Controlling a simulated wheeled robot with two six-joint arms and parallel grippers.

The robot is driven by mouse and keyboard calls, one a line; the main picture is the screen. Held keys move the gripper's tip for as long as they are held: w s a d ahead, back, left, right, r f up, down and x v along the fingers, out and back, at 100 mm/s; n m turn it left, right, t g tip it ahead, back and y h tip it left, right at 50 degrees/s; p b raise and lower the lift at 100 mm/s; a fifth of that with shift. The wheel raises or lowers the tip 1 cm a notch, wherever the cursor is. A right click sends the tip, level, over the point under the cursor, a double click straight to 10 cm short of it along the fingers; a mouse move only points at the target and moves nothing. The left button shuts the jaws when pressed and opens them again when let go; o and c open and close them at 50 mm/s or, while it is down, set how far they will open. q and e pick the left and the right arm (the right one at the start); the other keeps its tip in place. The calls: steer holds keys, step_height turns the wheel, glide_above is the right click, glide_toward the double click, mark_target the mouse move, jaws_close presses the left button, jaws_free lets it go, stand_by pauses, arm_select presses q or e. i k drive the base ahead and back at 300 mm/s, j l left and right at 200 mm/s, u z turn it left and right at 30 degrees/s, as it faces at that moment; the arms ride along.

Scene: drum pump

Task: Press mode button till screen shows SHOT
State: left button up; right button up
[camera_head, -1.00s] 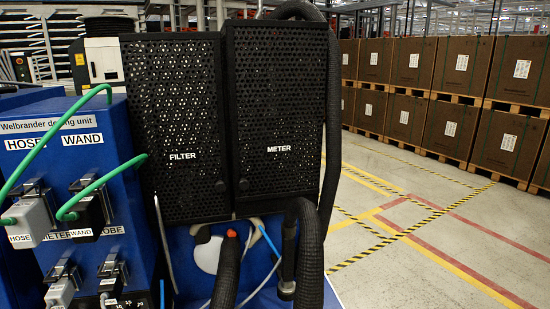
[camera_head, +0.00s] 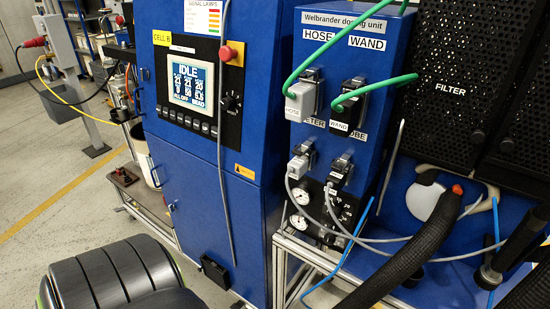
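The control panel screen (camera_head: 190,82) is on the front of the blue cabinet (camera_head: 195,190), left of centre. It reads IDLE at the top, with rows of small numbers and what looks like ALL OFF and BEAD at the bottom. A row of several small buttons (camera_head: 187,120) runs just below the screen. Their labels are too small to read, so I cannot tell which is the mode button. A dark ribbed part of my arm (camera_head: 115,278) appears at the bottom left, apart from the cabinet.
A red mushroom button (camera_head: 225,53) and a black knob (camera_head: 232,101) sit right of the screen. The dosing unit (camera_head: 345,60) with green hoses (camera_head: 385,90) stands to the right. Open floor (camera_head: 60,190) lies at left.

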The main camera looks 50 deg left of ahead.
mark_target(188, 121)
steer(key=u, duration=2.1)
